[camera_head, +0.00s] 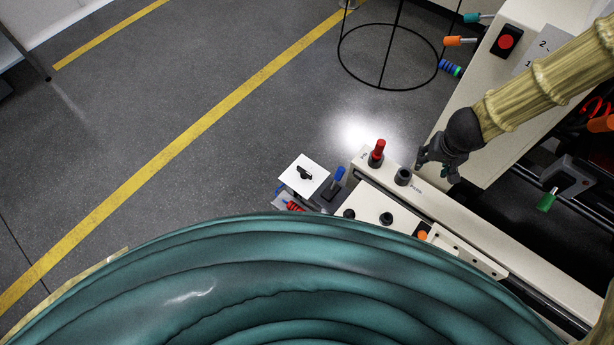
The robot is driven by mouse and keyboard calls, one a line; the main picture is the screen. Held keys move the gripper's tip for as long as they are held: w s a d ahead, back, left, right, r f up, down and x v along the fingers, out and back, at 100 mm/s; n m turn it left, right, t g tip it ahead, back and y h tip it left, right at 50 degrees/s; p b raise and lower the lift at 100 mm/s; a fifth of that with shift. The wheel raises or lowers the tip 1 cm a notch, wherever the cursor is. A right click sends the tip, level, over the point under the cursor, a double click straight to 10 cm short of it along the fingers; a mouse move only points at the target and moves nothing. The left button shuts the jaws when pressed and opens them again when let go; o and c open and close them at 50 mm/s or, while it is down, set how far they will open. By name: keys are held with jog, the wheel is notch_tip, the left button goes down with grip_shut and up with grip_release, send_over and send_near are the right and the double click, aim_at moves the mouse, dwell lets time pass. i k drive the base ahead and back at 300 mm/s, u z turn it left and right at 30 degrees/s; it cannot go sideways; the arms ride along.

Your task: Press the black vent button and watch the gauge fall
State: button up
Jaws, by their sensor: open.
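A short black round button (403,176) stands on the narrow beige rail (465,229) right of centre, with tiny lettering beside it that I cannot read clearly. A taller red-topped piece (377,152) stands on the same rail to its upper left. My dark grey gripper (434,170) hangs just right of the black button, fingers apart and empty. It appears clear of the button, but I cannot tell its exact height. I cannot make out a gauge face in this view.
A white plate with a black knob (304,176) and a blue-handled piece (338,175) lie left of the rail. A beige panel with a red button (506,41) is at upper right. A black wire ring stand (340,58) is at the top. Grey floor is open at left.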

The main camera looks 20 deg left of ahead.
aim_at(350, 214)
jog(key=u, duration=0.5)
jog(key=k, duration=0.5)
jog(key=u, duration=0.45)
